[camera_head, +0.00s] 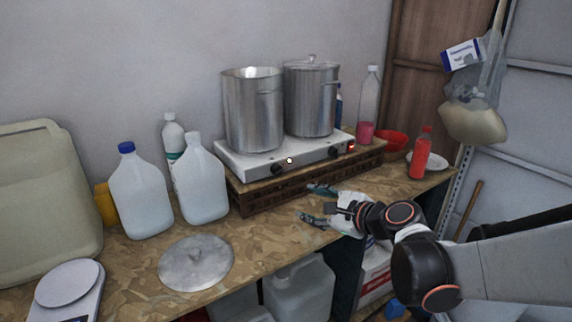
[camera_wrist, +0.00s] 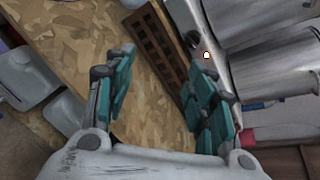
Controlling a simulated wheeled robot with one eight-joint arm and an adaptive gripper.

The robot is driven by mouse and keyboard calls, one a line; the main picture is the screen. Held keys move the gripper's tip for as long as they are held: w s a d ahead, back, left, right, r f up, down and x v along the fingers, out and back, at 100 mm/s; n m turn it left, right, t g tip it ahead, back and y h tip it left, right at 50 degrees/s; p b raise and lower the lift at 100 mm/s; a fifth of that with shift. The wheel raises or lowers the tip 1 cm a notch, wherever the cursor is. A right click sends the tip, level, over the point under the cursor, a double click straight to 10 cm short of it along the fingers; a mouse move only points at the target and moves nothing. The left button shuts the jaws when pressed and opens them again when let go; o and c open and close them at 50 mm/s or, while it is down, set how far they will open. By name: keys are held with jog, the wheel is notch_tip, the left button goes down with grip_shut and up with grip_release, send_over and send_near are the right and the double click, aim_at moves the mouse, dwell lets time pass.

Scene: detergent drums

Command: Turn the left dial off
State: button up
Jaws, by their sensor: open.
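The white two-burner hot plate (camera_head: 285,155) stands on a slatted wooden crate. Its left dial (camera_head: 278,168) is a dark knob on the front face, with a bright white spot beside it. The right dial (camera_head: 334,152) is a similar dark knob near a red light. My gripper (camera_head: 318,204) is open and empty, in front of the crate, below and right of the left dial, apart from it. In the wrist view, the open fingers (camera_wrist: 160,75) have teal pads; the left dial (camera_wrist: 193,39) shows beyond the right-hand finger. The dial's setting is too small to read.
Two tall metal pots (camera_head: 252,110) stand on the hot plate. White jugs (camera_head: 203,180) stand left of the crate (camera_head: 270,196). A metal lid (camera_head: 196,263) lies on the table. A red bottle (camera_head: 420,153) stands at the right.

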aim_at(281, 172)
jog(key=w+a+f+m+t, duration=0.1)
jog(key=w+a+m, duration=0.2)
jog(key=w, duration=0.3)
jog(key=w+a+m+t+y+b, duration=0.1)
jog(key=w+a+m, duration=0.1)
jog(key=w+m, duration=0.3)
jog(key=w+a+f+m+t+y, duration=0.1)
jog(key=w+a+m, duration=0.2)
jog(key=w, duration=0.5)
jog(key=shift+w+a+f+m+t, duration=0.25)
jog(key=shift+a+f+m+t, duration=0.1)
jog(key=shift+m, duration=0.15)
jog(key=c, duration=1.1)
